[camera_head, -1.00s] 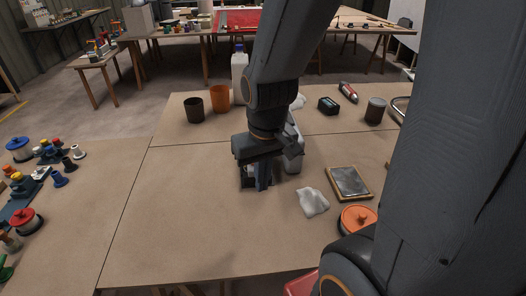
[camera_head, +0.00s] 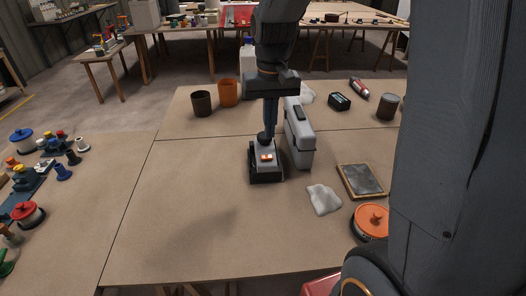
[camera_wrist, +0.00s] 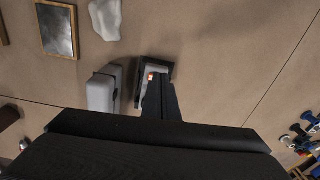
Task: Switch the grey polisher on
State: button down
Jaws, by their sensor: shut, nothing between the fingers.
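The grey polisher (camera_head: 266,171) stands on the workbench, a grey body with a dark base and a dark knob at its far end. An orange-red rocker switch (camera_head: 266,157) on its top looks bright, as if lit. In the wrist view the polisher (camera_wrist: 153,66) is partly hidden by my fingers, with the orange switch showing beside them. My gripper (camera_head: 269,135) points straight down, shut and empty, with its tips over the far end of the polisher near the knob. I cannot tell whether they touch it.
A grey case (camera_head: 303,150) stands close on the polisher's right. A white cloth (camera_head: 324,199), a framed dark plate (camera_head: 361,181) and an orange round tin (camera_head: 371,221) lie further right. Two cups (camera_head: 202,104) stand behind.

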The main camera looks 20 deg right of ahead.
notch_tip(320, 180, up, 2)
send_over(264, 156)
jog(key=shift+r+m+b, duration=0.1)
jog(key=shift+m+b, duration=0.3)
jog(key=shift+b, duration=0.05)
notch_tip(264, 156, down, 14)
jog(key=p, duration=0.3)
jog(key=shift+a+p, duration=0.1)
jog(key=shift+p, duration=0.2)
